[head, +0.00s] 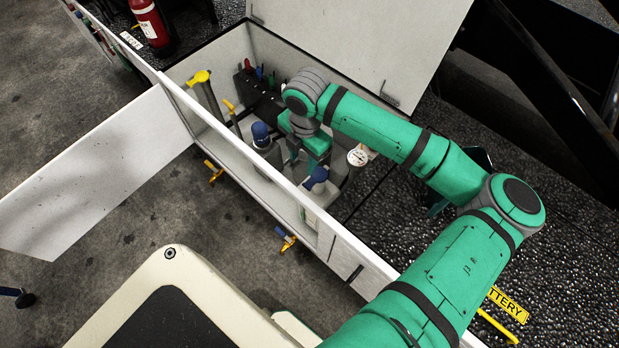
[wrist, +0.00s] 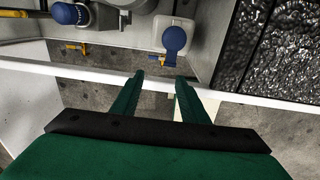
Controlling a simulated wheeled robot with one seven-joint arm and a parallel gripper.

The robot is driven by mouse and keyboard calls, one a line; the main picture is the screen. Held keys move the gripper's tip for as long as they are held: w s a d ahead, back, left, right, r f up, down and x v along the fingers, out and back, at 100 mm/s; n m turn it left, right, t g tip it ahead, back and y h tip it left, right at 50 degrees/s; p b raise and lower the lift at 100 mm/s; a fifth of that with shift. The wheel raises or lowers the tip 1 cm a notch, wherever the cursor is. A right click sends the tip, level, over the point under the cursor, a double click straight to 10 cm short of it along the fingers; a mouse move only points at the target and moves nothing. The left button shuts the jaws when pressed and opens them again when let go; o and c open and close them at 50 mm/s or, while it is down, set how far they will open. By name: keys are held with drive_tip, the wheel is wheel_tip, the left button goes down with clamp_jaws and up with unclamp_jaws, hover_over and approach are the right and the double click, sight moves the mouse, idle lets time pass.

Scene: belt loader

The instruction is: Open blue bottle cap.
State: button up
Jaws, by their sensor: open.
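A white bottle with a blue cap (head: 317,178) stands in the open compartment. In the wrist view, its blue cap (wrist: 174,39) lies over the top of the white bottle (wrist: 160,27), just beyond and right of my fingertips. I cannot tell whether the cap is loose. A second, darker blue cap (head: 260,131) sits on a grey container to the left; it also shows in the wrist view (wrist: 66,13) at upper left. My gripper (wrist: 152,76) is open, with nothing between its fingers, and apart from the blue cap. In the head view, my wrist partly hides the gripper.
The compartment's white front wall (wrist: 90,72) crosses below my fingers in the wrist view. A white-faced gauge (head: 357,157) stands right of the bottle. A yellow-topped tube (head: 201,77) and a dark tool holder (head: 257,95) are farther back. The raised lid (head: 365,40) stands behind.

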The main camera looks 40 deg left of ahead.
sight(310, 184)
drive_tip(key=shift+h, duration=0.3)
drive_tip(key=f, duration=0.3)
drive_tip(key=d+f, duration=0.1)
drive_tip(key=f, duration=0.7)
drive_tip(key=shift+w+d, duration=0.35)
drive_tip(key=shift+r, duration=0.1)
clamp_jaws()
